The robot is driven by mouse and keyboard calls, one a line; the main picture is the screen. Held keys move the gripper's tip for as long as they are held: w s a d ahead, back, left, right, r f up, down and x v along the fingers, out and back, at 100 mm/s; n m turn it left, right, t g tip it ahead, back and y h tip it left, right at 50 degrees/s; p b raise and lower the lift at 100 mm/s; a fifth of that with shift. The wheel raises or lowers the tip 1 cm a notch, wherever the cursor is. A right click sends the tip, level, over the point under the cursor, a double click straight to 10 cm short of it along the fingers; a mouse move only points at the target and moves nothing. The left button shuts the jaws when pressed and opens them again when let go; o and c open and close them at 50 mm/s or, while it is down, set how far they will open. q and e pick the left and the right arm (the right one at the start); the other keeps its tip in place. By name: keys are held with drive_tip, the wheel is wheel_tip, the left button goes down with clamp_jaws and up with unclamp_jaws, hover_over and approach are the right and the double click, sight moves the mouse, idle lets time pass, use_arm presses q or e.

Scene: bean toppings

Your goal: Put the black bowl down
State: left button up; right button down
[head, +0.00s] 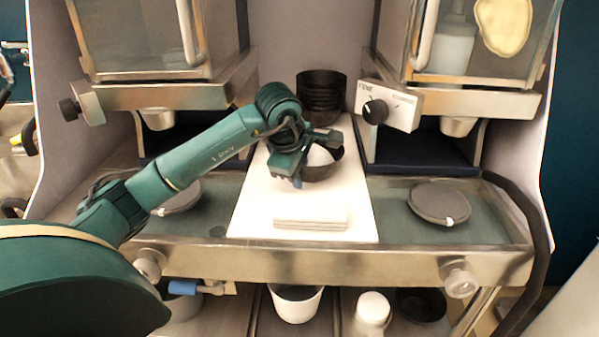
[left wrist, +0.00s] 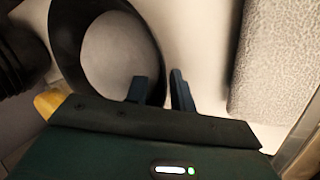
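The black bowl (head: 325,172) is at the middle of the white board (head: 255,205), in front of the stacked black bowls, with something pale and rounded inside. In the left wrist view the bowl (left wrist: 68,42) shows as a dark ring around a pale area. My left gripper (head: 298,170) is at the bowl's left front side and hides part of it. In the left wrist view its two fingers (left wrist: 160,90) stand apart, one over the inner side of the bowl's wall and one outside, with a narrow pale gap visible. My right gripper is not in view.
A stack of black bowls (head: 320,92) stands behind. A pale flat stack (head: 311,218) lies in front on the board. Dispensers flank the board, with a knob box (head: 390,106) at right. Round dark lids (head: 438,203) lie on both side trays.

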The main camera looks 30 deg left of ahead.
use_arm(q)
drive_tip(key=shift+r, duration=0.15)
drive_tip(key=v, duration=1.2)
idle(0.3)
